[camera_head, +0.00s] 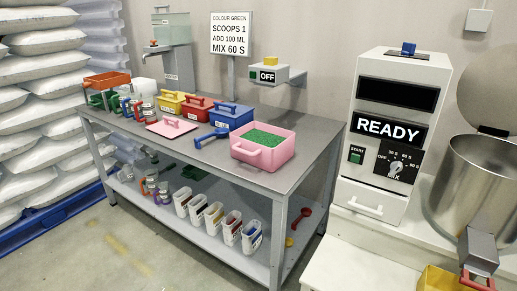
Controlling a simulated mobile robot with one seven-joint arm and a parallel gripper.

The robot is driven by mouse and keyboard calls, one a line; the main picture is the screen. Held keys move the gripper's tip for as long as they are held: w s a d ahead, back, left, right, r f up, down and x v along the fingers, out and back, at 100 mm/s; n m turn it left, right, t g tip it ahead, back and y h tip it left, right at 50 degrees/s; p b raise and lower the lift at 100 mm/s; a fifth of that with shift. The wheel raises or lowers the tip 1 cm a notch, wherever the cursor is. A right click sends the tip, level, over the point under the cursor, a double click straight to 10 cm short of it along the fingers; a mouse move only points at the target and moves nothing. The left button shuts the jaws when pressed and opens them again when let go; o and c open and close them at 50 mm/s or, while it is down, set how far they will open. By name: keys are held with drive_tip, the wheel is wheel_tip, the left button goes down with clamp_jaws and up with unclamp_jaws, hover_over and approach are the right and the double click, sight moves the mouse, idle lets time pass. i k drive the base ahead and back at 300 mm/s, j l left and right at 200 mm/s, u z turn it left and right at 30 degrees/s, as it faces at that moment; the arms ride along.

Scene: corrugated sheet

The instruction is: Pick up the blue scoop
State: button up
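The blue scoop (209,138) lies on the grey table top, left of the pink tub (263,152) and in front of the blue lidded box (231,117). It appears apart from both. The pink tub is open and holds green granules (262,141). My gripper does not show in this view.
The table (268,180) also bears yellow and red boxes, a pink lid (171,127) and an orange tray (107,79). Its lower shelf holds several white containers and a red scoop (302,217). A white mixer panel (388,130) and metal bowl (480,185) stand right. Floor in front is clear.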

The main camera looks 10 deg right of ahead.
sight(221, 131)
drive_tip(key=z, duration=1.55)
drive_tip(key=u, duration=1.65)
drive_tip(key=i+j, duration=0.8)
drive_tip(key=i+j+z, duration=0.1)
drive_tip(key=z, duration=0.65)
drive_tip(key=i+j+z, duration=0.1)
drive_tip(key=z, duration=0.25)
drive_tip(key=j, duration=0.1)
